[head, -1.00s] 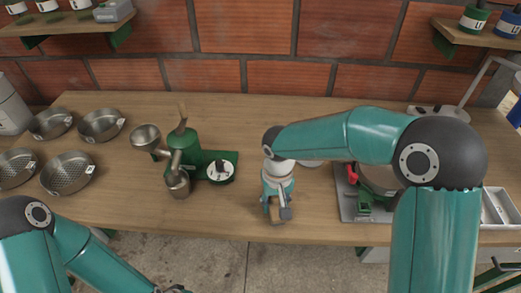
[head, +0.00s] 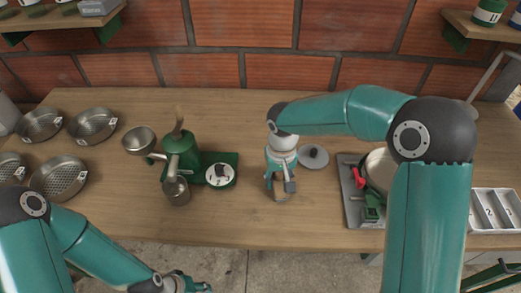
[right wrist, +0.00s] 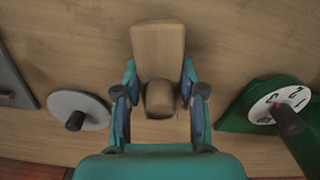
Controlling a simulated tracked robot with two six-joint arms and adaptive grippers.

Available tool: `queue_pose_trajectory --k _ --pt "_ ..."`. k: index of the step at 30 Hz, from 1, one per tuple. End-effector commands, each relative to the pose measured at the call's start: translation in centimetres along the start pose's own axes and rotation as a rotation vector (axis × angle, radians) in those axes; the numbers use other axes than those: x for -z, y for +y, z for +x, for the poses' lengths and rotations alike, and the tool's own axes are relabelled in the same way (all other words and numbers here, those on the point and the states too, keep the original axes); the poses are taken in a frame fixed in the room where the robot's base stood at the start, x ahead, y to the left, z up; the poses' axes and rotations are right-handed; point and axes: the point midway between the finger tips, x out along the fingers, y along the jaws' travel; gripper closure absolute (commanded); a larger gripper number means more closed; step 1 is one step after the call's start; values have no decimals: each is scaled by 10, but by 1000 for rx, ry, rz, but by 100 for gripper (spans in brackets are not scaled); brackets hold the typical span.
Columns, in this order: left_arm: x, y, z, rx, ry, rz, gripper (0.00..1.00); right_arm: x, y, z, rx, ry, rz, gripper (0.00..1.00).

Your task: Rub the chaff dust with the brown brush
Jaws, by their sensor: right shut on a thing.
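The brown brush (right wrist: 158,52) is a wooden block with a rounded knob. My right gripper (right wrist: 159,98) is shut on the knob, with a finger on each side, in the right wrist view. In the head view my right gripper (head: 281,187) is low over the middle of the bench, near its front part, and mostly covers the brush. I cannot tell whether the brush touches the wood. I cannot make out the chaff dust in either view. My left gripper (head: 187,284) is at the bottom edge, in front of the bench, cut off by the frame.
A green pulper (head: 181,160) with a round dial (head: 221,175) stands left of the brush. Several metal bowls sit far left. Bare wood (head: 240,222) surrounds the brush.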

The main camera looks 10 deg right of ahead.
Motion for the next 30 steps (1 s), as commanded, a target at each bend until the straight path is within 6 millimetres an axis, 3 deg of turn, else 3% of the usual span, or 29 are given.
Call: queue_pose_trajectory --k 3,8,24,30 --pt "0 0 0 0 0 0 60 2 4 1 0 -1 3 98" --pt "0 5 -13 0 0 0 60 2 5 -29 1 4 3 98" --pt "0 16 -44 0 0 0 60 2 5 -75 1 1 5 98" --pt "0 18 -49 0 0 0 60 2 5 -83 1 0 5 98"
